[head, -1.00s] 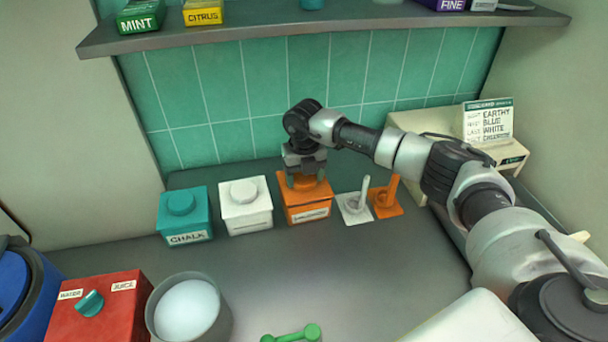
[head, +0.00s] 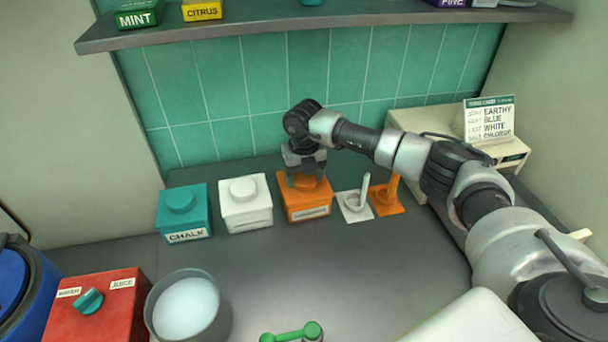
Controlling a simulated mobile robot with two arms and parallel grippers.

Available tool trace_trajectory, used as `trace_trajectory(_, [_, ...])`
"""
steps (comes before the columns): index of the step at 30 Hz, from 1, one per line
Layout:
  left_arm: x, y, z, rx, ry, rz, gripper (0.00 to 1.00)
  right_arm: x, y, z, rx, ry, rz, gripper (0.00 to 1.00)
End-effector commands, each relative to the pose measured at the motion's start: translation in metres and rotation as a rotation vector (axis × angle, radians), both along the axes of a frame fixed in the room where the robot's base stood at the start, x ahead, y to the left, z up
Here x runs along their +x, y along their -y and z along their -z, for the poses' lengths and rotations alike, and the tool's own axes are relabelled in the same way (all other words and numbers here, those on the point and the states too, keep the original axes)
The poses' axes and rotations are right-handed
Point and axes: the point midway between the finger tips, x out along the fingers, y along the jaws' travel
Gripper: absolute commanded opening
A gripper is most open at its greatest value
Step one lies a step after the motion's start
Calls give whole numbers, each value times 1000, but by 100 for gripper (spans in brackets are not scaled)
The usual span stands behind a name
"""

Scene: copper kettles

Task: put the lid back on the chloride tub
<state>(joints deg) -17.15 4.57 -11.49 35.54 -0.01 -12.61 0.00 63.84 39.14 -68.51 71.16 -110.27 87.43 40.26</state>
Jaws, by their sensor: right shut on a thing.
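An orange tub (head: 309,214) stands at the right end of a row of three tubs against the back wall. Its front label is too blurred to read. An orange lid (head: 312,194) sits on its top and looks level; I cannot tell if it is fully seated. My right gripper (head: 306,180) points down over this tub and is shut on the lid's knob, which is mostly hidden between the fingers. My left gripper is not in view.
A white tub (head: 246,212) and a teal tub labelled CHALK (head: 183,219) stand to the left. A white holder (head: 354,206) and an orange holder (head: 386,199) stand to the right. A grey bowl (head: 224,318), red box (head: 97,314) and green-ended object (head: 291,335) are in front. A shelf (head: 330,28) hangs above.

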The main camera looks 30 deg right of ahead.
Motion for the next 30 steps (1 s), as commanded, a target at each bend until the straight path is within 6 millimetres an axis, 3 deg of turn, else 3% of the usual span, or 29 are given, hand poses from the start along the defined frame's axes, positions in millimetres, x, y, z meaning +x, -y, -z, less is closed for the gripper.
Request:
trace_trajectory(1, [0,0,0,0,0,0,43,0,0,0,0,0,0,42])
trace_trajectory(2, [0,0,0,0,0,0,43,0,0,0,0,0,0,70])
trace_trajectory(7, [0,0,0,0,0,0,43,0,0,0,0,0,0,96])
trace_trajectory(18, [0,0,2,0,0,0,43,1,0,-7,1,2,0,96])
trace_trajectory(30, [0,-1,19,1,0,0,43,1,0,-80,-1,4,0,96])
